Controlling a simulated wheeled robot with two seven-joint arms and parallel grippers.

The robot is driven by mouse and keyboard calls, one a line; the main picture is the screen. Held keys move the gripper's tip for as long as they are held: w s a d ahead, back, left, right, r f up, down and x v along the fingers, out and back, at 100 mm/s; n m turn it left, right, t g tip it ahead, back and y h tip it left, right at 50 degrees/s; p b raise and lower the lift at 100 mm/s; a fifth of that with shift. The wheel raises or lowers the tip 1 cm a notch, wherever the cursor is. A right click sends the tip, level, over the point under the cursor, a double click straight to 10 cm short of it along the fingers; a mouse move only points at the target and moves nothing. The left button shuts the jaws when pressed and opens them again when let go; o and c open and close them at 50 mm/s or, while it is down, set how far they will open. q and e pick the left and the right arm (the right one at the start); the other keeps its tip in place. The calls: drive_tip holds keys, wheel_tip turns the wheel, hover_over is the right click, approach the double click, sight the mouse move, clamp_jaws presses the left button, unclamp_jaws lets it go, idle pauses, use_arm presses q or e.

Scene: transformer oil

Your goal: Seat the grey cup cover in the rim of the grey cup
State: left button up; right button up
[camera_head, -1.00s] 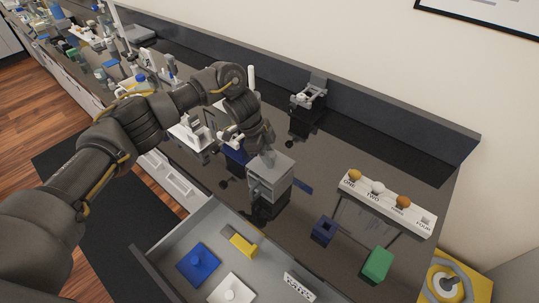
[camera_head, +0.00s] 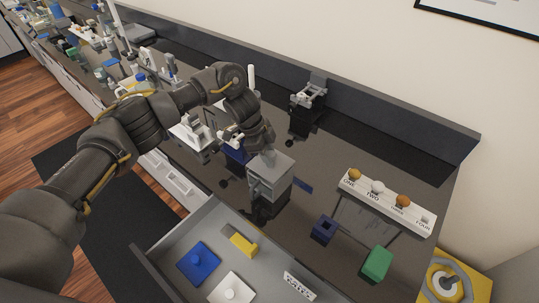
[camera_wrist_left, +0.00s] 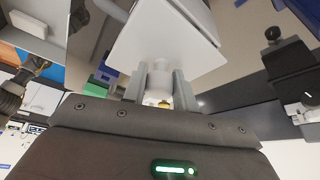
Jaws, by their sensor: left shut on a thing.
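The grey cup (camera_head: 268,188) is a square box upright on the dark counter, left of its middle. My left gripper (camera_head: 262,152) points down at its top from behind and left. In the left wrist view the gripper (camera_wrist_left: 160,88) is shut on the pale knob (camera_wrist_left: 160,80) of the square grey cup cover (camera_wrist_left: 160,40). In the head view the grey top face (camera_head: 274,165) lies at the top of the cup. The arm hides part of it, and I cannot tell whether the cover is down in the rim. My right gripper is not seen.
An open drawer (camera_head: 160,254) in front holds a blue cover (camera_head: 199,262), a white cover (camera_head: 231,291) and a yellow block (camera_head: 244,245). A blue cup (camera_head: 323,229) and a green block (camera_head: 377,263) stand right. A numbered rack (camera_head: 388,203) and a black device (camera_head: 305,110) are further back.

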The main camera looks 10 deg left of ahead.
use_arm(q)
drive_tip(key=shift+f+b, duration=0.65)
drive_tip(key=shift+f, duration=0.45)
drive_tip(key=o, duration=1.1)
drive_tip(key=b+v, duration=0.2)
drive_tip(key=v, duration=0.9)
drive_tip(key=shift+d, duration=0.1)
